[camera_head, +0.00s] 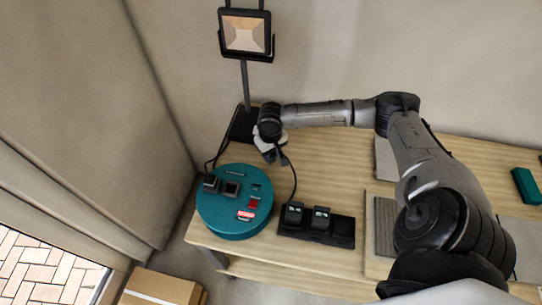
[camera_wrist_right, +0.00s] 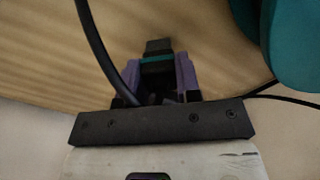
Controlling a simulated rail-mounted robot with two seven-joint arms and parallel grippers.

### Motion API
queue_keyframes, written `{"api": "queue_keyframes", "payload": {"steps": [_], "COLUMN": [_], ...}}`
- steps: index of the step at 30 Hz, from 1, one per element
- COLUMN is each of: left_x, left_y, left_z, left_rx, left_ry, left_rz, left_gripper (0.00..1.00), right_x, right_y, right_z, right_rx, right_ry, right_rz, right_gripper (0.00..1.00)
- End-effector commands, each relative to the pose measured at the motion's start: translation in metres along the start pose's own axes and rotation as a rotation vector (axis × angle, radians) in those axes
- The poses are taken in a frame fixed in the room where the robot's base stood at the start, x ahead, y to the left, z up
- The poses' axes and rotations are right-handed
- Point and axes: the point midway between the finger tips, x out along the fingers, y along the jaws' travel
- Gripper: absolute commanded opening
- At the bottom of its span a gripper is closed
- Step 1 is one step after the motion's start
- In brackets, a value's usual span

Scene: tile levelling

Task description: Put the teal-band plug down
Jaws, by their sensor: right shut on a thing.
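My right gripper (camera_head: 276,157) is above the back left part of the wooden table, behind and to the right of the teal round unit (camera_head: 232,218). In the right wrist view its purple-grey fingers (camera_wrist_right: 159,76) are shut on a dark plug with a teal band (camera_wrist_right: 157,64). The plug's dark tip points away from the gripper, with bare wood beyond it. A black cable runs up past the plug's left side. In the head view the plug is too small to make out at the gripper. My left gripper is not in view.
A work lamp (camera_head: 245,33) stands on a pole behind the teal unit. A black holder (camera_head: 343,232) with two dark blocks is at the table's front. Cables hang near the teal unit (camera_wrist_right: 294,45). A teal box (camera_head: 525,186) lies far right.

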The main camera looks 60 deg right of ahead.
Motion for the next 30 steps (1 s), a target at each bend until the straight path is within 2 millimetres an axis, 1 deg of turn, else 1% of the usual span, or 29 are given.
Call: {"api": "queue_keyframes", "payload": {"steps": [1,3,14,15,21,23,30], "left_x": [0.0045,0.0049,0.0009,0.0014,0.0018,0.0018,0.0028], "left_y": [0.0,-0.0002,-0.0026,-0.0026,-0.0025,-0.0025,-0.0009], "left_z": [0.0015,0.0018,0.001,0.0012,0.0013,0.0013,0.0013], "left_rx": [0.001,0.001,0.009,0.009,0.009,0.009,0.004], "left_ry": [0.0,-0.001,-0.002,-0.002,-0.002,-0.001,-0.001], "left_rz": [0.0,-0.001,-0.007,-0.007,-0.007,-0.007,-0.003], "left_gripper": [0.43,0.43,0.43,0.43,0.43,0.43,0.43], "right_x": [0.009,0.0122,0.0129,0.0139,0.0139,0.0139,0.0135], "right_y": [0.0,-0.0002,-0.0004,-0.0004,-0.0002,-0.0002,-0.0001], "right_z": [0.0002,0.0002,0.0004,0.0003,0.0002,0.0002,0.0001], "right_rx": [0.0,-0.001,-0.001,-0.001,-0.001,-0.001,-0.001], "right_ry": [-0.001,0.0,0.0,0.0,0.0,0.0,0.001], "right_rz": [0.001,0.0,-0.001,-0.001,-0.001,-0.001,0.0], "right_gripper": [0.03,0.03,0.03,0.33,0.52,0.57,0.57]}}
